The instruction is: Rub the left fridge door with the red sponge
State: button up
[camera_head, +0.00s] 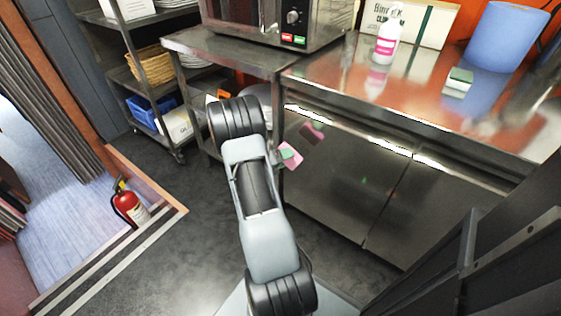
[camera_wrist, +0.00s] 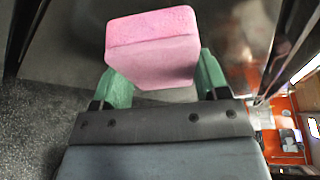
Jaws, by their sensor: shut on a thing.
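The red sponge shows as a pink block (camera_head: 291,155) in the head view and large in the wrist view (camera_wrist: 152,45). My gripper (camera_head: 283,157) is shut on it, with a green finger on each side in the wrist view (camera_wrist: 163,80). The left fridge door (camera_head: 325,190) is the steel panel under the counter, right of my gripper. A pink reflection of the sponge shows on this door, with a gap between the two, so the sponge looks apart from it. The right fridge door (camera_head: 425,215) is beside it, partly hidden at the lower right.
The steel counter (camera_head: 335,75) above the doors bears a green-and-white sponge (camera_head: 458,82), a white bottle (camera_head: 386,40) and a blue container (camera_head: 505,38). A microwave (camera_head: 270,20) stands left. A fire extinguisher (camera_head: 130,205) stands at left. Dark floor is clear before the doors.

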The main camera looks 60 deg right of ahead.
aim_at(311, 148)
jog(key=shift+d+b, duration=0.7)
jog(key=shift+d, duration=1.75)
jog(key=shift+d, duration=0.95)
jog(key=shift+s+p, duration=0.65)
jog(key=shift+s, duration=1.3)
jog(key=shift+r, duration=0.1)
jog(key=shift+d, duration=0.1)
jog(key=shift+w+p, duration=0.5)
jog(key=shift+w, duration=1.6)
jog(key=shift+s+a+p, duration=0.1)
jog(key=shift+a+p, duration=1.05)
jog(key=shift+a, duration=1.95)
